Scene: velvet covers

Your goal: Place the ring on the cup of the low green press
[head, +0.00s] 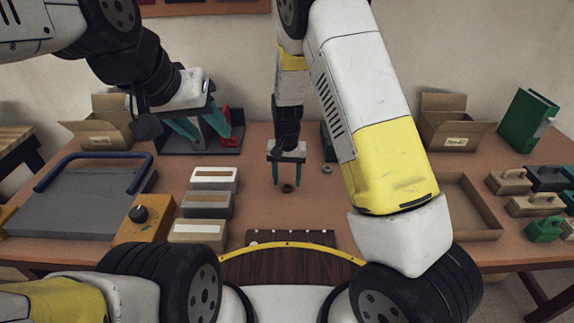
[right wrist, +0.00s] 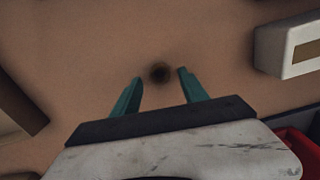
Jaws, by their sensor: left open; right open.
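A small dark brown ring (head: 287,188) lies on the table, just at the fingertips of my right gripper (head: 287,183). In the right wrist view the ring (right wrist: 160,72) is a blurred dark round spot between the tips of the open gripper (right wrist: 160,76), with clear space on both sides. A green press (head: 328,141) stands behind, mostly hidden by my right arm; its cup cannot be made out. My left gripper (head: 211,134) is open and empty, in front of a red press (head: 232,128) at the back left.
A small grey ring-like piece (head: 327,169) lies right of my right gripper. Several boxes (head: 214,178) stand to the left, beside a grey board with a blue handle (head: 80,200). An open tray (head: 465,205) lies at right. Cardboard boxes (head: 443,124) stand behind.

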